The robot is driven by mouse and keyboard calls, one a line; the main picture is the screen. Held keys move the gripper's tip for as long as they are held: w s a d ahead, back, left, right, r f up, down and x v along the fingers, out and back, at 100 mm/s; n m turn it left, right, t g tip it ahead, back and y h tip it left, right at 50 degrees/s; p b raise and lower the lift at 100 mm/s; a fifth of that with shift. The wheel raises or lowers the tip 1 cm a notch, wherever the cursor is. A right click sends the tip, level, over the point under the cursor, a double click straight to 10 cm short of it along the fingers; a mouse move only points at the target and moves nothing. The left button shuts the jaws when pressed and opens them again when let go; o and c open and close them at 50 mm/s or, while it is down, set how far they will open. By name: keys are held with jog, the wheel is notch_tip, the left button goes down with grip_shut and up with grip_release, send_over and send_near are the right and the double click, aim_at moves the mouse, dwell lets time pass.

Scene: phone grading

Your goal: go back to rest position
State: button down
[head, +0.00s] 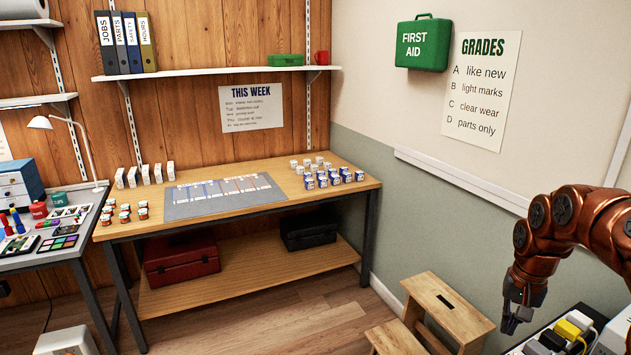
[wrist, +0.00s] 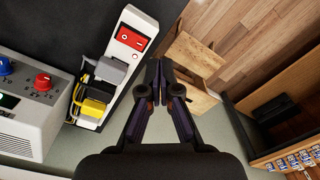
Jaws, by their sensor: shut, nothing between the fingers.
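The white power strip (wrist: 113,62) lies on a dark surface in the wrist view, left of my gripper (wrist: 159,66). Its red rocker switch (wrist: 131,38) sits at the far end; I cannot tell which way it is tipped. Grey, yellow and black plugs fill sockets nearer the camera. My gripper is shut and empty, its fingertips just right of the strip and apart from the switch in the picture. In the head view my gripper (head: 512,322) points down at the lower right, beside the strip (head: 514,350), whose switch I cannot make out there.
A grey box with blue and red knobs (wrist: 30,100) stands left of the strip. A wooden step stool (head: 440,303) stands on the floor left of my arm. The workbench (head: 240,222) with small boxes and jars is farther away. Cords run from the plugs.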

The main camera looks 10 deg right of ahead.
jog(key=s+a+r+n, duration=0.2)
jog(key=a+r+n, duration=0.1)
jog(key=a, duration=0.6)
jog(key=s+a+r+n, duration=0.2)
jog(key=s+a+r, duration=0.1)
jog(key=a, duration=0.7)
jog(key=s+a+f+n, duration=0.1)
jog(key=s+a, duration=0.2)
jog(key=s, duration=0.3)
jog(key=s+a+f+g, duration=0.1)
jog(key=s+a, duration=0.2)
jog(key=s, duration=0.4)
jog(key=s+a+f+n+g+p, duration=0.1)
jog(key=s+a, duration=0.3)
jog(key=s, duration=0.2)
jog(key=shift+s+f+n, duration=0.15)
jog(key=shift+s+n, duration=0.15)
